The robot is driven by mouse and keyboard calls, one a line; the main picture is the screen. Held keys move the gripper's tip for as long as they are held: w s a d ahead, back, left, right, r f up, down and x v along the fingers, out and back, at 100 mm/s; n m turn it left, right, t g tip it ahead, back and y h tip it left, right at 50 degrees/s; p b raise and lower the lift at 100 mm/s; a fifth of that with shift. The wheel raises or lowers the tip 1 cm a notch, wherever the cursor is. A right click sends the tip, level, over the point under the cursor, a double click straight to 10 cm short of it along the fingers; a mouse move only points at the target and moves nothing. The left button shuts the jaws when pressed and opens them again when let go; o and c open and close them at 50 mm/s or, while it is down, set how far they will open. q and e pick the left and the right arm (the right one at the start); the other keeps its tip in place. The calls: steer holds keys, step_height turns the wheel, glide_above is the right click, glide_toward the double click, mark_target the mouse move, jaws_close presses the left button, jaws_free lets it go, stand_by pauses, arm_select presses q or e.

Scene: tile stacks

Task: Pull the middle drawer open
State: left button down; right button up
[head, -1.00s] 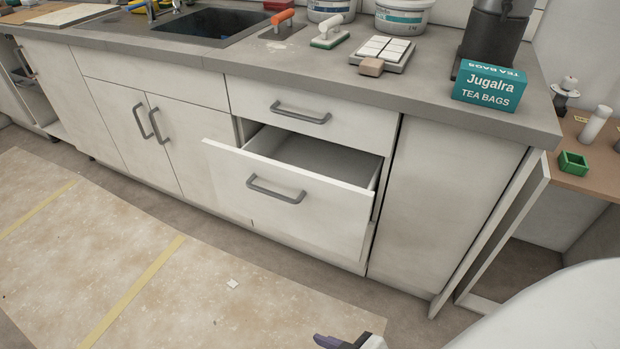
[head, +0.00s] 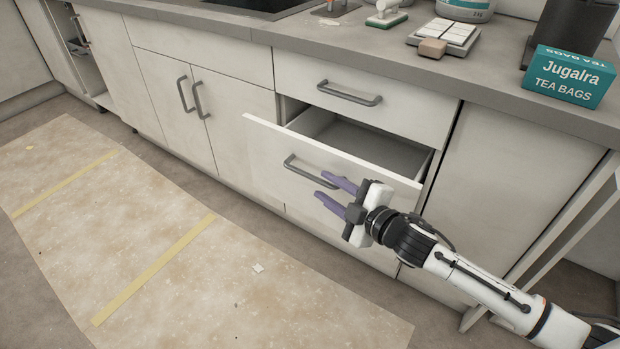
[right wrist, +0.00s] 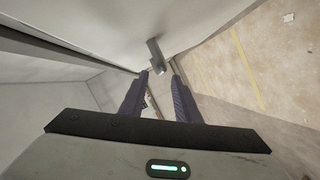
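The middle drawer (head: 270,140) is a wide white front below a shallower closed top drawer (head: 390,108). It stands part-way out, with its empty grey inside showing. Its grey bar handle (head: 302,170) is partly hidden behind my right gripper's fingers. My right gripper (head: 320,187), with purple fingers, is open in front of the handle's right part. In the right wrist view the handle (right wrist: 154,50) lies just beyond the parted fingertips (right wrist: 160,72), with nothing held between them. Contact with the handle cannot be told. My left gripper is not in view.
The grey worktop (head: 440,80) holds a teal tea box (head: 567,80), a tile tray (head: 447,35) and a brown block (head: 432,47). Closed cupboard doors (head: 235,115) are left of the drawers. The floor with a beige sheet (head: 130,230) in front is largely clear.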

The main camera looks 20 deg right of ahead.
mark_target(316, 180)
steer(key=b+x, duration=0.1)
steer(key=x, duration=0.6)
steer(key=shift+w+f, duration=0.1)
jaws_close()
